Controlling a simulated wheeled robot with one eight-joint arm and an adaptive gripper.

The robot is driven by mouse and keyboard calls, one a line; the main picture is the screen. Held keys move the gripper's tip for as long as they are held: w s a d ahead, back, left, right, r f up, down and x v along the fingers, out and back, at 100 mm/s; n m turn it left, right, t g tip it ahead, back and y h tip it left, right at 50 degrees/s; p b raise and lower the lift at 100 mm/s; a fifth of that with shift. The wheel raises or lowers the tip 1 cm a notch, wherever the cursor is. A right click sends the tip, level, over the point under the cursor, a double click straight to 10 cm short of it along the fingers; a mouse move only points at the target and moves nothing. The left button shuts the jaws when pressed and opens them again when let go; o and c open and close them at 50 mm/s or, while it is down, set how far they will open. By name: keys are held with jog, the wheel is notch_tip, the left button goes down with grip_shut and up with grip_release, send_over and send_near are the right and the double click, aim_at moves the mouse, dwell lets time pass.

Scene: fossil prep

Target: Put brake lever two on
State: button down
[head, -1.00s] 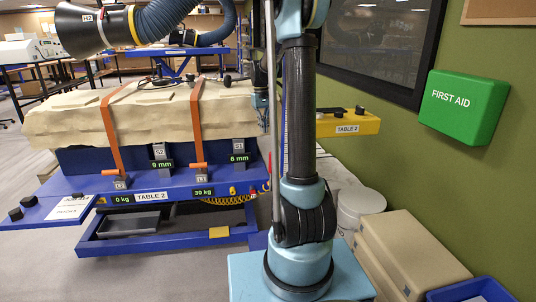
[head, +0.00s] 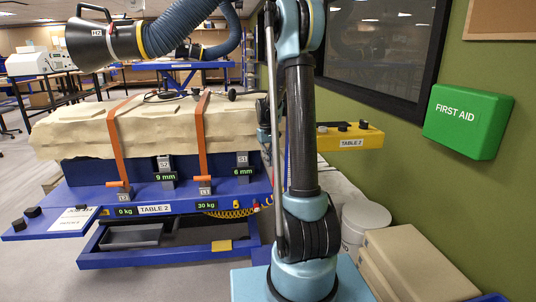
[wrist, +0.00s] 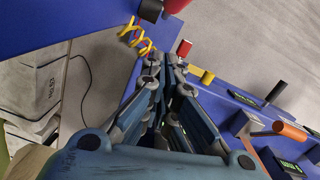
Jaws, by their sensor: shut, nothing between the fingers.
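No handle carries a readable brake lever two label, so I cannot tell which one it is. Candidates at the blue table's right end in the wrist view are a red-capped handle (wrist: 184,48), a yellow-capped handle (wrist: 207,77) and a black handle (wrist: 275,92). An orange-handled lever (wrist: 290,132) stands farther right; in the head view, orange handles (head: 117,183) sit at the straps' lower ends. My gripper (wrist: 162,68) is shut and empty, its tips over the blue table edge near the red-capped handle. In the head view my arm mostly hides it.
A strapped pale fossil block (head: 75,135) lies on blue table 2 (head: 85,200). A yellow coiled cable (wrist: 135,38) hangs near my fingertips. A black hose nozzle (head: 112,42) is above the block. Beige boxes (head: 410,262) and a white bucket (head: 365,228) stand at right.

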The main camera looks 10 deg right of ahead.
jog(key=shift+s+d+f, duration=0.15)
jog(key=shift+s, duration=0.5)
jog(key=shift+s+d+f, duration=0.15)
jog(key=shift+s+f, duration=0.05)
jog(key=shift+s, duration=0.45)
jog(key=shift+s+d+f, duration=0.15)
jog(key=shift+s, duration=0.5)
jog(key=shift+a, duration=0.1)
